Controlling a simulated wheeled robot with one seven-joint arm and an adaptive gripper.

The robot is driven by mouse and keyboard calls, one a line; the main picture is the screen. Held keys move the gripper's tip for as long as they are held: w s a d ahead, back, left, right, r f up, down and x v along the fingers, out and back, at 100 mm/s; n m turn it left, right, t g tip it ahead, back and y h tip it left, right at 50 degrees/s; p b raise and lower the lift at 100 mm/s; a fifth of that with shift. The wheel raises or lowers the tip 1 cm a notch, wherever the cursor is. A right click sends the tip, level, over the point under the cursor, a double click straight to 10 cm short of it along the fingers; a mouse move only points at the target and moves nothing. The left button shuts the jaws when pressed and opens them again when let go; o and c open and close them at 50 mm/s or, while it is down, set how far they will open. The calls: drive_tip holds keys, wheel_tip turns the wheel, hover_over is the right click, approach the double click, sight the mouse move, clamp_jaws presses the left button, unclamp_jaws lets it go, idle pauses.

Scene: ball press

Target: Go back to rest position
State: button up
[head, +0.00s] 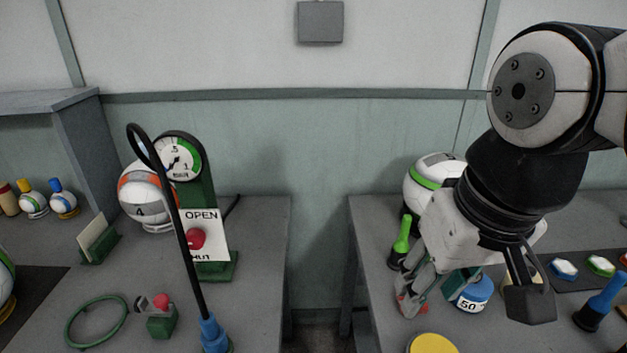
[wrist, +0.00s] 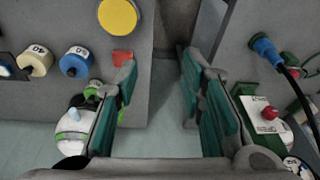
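My gripper (head: 425,285) hangs from my arm above the left part of the right table in the head view. In the wrist view my gripper (wrist: 158,70) shows two teal-padded fingers spread wide apart, with nothing between them. Below the gap lie the edge of a table and the space between the two tables. In the head view a blue weight marked 50 (head: 472,291) appears just behind and right of the fingers. Whether the fingers touch anything on the table is not clear, but nothing is held.
The left table holds a gauge stand with an OPEN sign (head: 201,228), a black hose with a blue end (head: 211,332), a green ring (head: 96,321) and a ball (head: 143,196). The right table holds a green-banded ball (head: 425,182), a yellow disc (head: 432,344) and a blue-handled tool (head: 603,297).

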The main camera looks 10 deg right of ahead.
drive_tip(key=shift+s+a+f+n, duration=0.15)
drive_tip(key=shift+s+f+n, duration=0.2)
drive_tip(key=shift+s, duration=0.3)
drive_tip(key=shift+s+a+f+n, duration=0.1)
drive_tip(key=shift+s+f+n, duration=0.2)
drive_tip(key=shift+s, duration=0.3)
wheel_tip(320, 180, up, 6)
drive_tip(key=t+p, duration=0.1)
drive_tip(key=p, duration=0.3)
drive_tip(key=shift+d+t+p, duration=0.15)
drive_tip(key=shift+t+p, duration=0.15)
